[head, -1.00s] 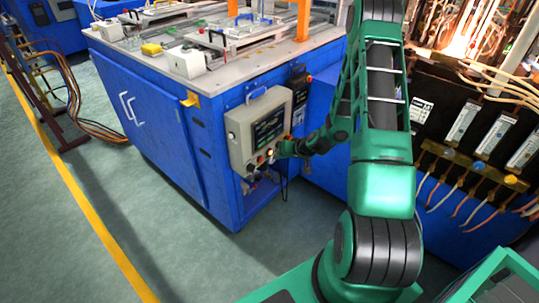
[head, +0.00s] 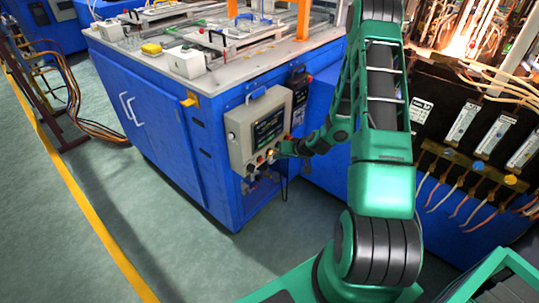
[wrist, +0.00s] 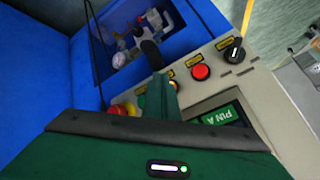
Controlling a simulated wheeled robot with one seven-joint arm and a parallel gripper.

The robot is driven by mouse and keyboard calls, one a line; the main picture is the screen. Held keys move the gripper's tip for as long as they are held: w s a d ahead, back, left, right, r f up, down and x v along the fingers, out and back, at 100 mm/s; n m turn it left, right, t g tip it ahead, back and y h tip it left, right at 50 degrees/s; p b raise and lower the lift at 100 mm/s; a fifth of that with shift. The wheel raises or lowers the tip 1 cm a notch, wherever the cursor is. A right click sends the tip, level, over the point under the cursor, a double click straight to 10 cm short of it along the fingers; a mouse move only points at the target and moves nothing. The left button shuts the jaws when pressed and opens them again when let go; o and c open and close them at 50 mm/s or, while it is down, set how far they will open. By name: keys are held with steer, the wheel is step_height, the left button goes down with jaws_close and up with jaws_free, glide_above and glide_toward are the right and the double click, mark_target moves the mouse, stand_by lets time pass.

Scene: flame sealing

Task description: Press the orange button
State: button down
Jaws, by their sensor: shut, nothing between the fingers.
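The grey control panel (head: 236,143) is fixed to the near corner of the blue machine cabinet; it also shows in the wrist view (wrist: 257,85). My gripper (head: 281,150) is at the panel's lower row of controls. In the wrist view my gripper (wrist: 153,57) is shut and empty, its dark tip reaching across the panel's edge. A red button (wrist: 201,72) and a black knob (wrist: 235,52) sit to the right.
A red and yellow control (wrist: 124,109) lies left of my finger. A gauge and fittings (wrist: 119,60) sit in a recess of the blue cabinet (head: 160,130). A dark handheld unit (head: 299,95) hangs beside the panel.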

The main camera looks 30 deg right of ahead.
steer(key=shift+w, duration=0.2)
steer(key=shift+w+a, duration=0.1)
steer(key=shift+w, duration=0.05)
steer(key=shift+w+a, duration=0.2)
steer(key=shift+w, duration=0.2)
stand_by(0.8)
stand_by(0.4)
steer(key=shift+s+d+r, duration=0.1)
steer(key=shift+s+d, duration=0.2)
steer(key=shift+s, duration=0.5)
steer(key=shift+s+d, duration=0.3)
steer(key=shift+s, duration=0.5)
steer(key=shift+s+d, duration=0.3)
steer(key=shift+s, duration=0.45)
steer(key=shift+s+d, duration=0.3)
steer(key=shift+s, duration=0.5)
